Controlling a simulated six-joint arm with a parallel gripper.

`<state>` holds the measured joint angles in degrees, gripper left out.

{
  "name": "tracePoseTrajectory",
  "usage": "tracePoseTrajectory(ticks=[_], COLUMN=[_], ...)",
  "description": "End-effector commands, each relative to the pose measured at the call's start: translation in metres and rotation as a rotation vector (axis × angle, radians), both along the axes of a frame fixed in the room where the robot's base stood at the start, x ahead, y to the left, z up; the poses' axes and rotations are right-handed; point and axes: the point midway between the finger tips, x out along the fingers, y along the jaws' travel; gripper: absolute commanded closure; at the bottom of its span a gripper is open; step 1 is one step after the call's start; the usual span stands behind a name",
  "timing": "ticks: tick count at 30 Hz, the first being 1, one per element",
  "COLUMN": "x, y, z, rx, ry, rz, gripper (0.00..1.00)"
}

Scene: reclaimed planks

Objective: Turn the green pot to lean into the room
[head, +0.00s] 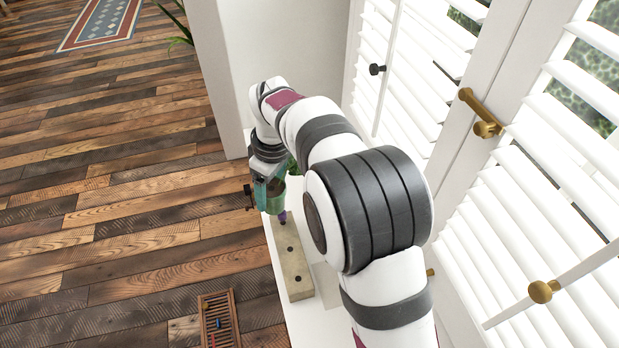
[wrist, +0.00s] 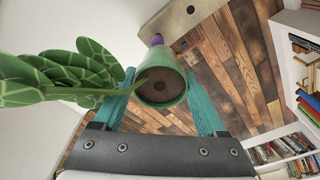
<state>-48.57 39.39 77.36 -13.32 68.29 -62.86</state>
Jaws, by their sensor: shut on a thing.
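The green pot (wrist: 172,100) is held between the two teal fingers of my gripper (head: 270,192), which is shut on it. In the wrist view its round mouth with dark soil faces the camera. Large veined green leaves (wrist: 60,75) reach out from it to the left. In the head view the pot is mostly hidden by the gripper and arm, with a bit of leaf showing beside them. A small purple thing (wrist: 157,40) shows just beyond the pot; I cannot tell whether they touch.
A pale block with dark holes (head: 290,265) lies on the white sill (head: 312,320) below the gripper. White louvred shutters (head: 560,200) with brass handles stand close on the right. A floor grille (head: 218,320) lies in the open plank floor. Bookshelves (wrist: 285,150) show in the wrist view.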

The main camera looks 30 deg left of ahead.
Motion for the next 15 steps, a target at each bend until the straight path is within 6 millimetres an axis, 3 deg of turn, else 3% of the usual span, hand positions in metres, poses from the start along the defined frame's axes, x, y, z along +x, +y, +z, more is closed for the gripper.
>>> tracePoseTrajectory(ticks=[6, 15], x=[-0.016, -0.017], y=[0.017, 0.018], z=[0.006, 0.027], rx=[0.001, 0.002], ry=[-0.001, -0.002], rz=[0.001, -0.001], gripper=[1.0, 1.0])
